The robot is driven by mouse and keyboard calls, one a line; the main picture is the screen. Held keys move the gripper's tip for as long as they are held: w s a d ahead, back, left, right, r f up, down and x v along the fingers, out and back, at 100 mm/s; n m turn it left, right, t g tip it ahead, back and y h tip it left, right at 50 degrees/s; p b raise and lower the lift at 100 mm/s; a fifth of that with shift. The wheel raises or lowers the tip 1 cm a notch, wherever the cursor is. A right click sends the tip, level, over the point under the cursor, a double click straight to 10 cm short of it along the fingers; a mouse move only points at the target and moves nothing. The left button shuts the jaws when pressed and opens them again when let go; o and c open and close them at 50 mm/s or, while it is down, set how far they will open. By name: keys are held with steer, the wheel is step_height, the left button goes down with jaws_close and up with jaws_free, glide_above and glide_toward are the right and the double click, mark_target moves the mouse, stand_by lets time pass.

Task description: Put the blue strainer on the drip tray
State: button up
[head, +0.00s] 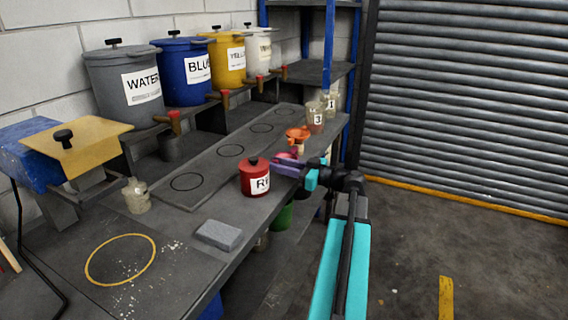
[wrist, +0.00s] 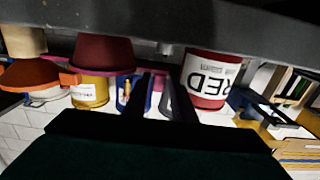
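I cannot make out a blue strainer in either view. An orange strainer-like cup (head: 298,133) stands at the far right of the bench; it also shows in the wrist view (wrist: 30,74). A pink-red piece (head: 287,156) is partly hidden behind my gripper. A long grey raised strip with dark rings (head: 212,168), possibly the drip tray, runs along the bench. My gripper (head: 280,168) is at the bench's right edge, beside the red RED can (head: 255,182).
WATER (head: 125,90), BLUE (head: 184,75), yellow (head: 226,60) and white (head: 257,50) buckets with taps stand behind the strip. A grey block (head: 218,235) and a small bottle (head: 136,197) are on the near bench. Numbered cups (head: 316,118) stand at the far end.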

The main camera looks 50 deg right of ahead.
steer(key=shift+p+x, duration=0.6)
steer(key=shift+x, duration=2.05)
steer(key=shift+d, duration=0.1)
jaws_close()
